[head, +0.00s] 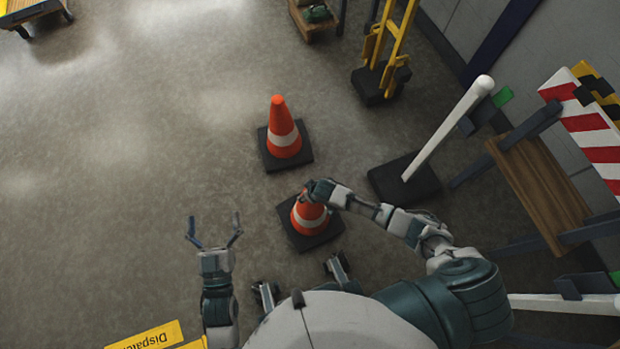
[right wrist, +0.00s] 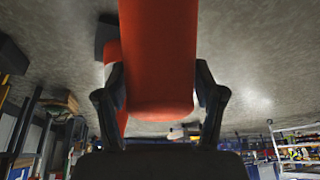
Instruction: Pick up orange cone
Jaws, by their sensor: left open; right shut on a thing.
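One orange cone (head: 311,217) with a white band and black square base is under my right gripper (head: 318,188). In the right wrist view the right gripper's fingers (right wrist: 160,95) are shut on both sides of the orange cone (right wrist: 158,50). The gripper hides the cone's top in the head view. I cannot tell whether its base touches the floor. A second orange cone (head: 283,132) stands upright on the floor just beyond it. My left gripper (head: 215,238) is open and empty, left of the held cone.
A white post (head: 445,130) on a black base stands right of the cones. A wooden-topped stand (head: 540,180) and a red-and-white barrier (head: 590,130) are at the right. A yellow hand truck (head: 385,50) stands at the back.

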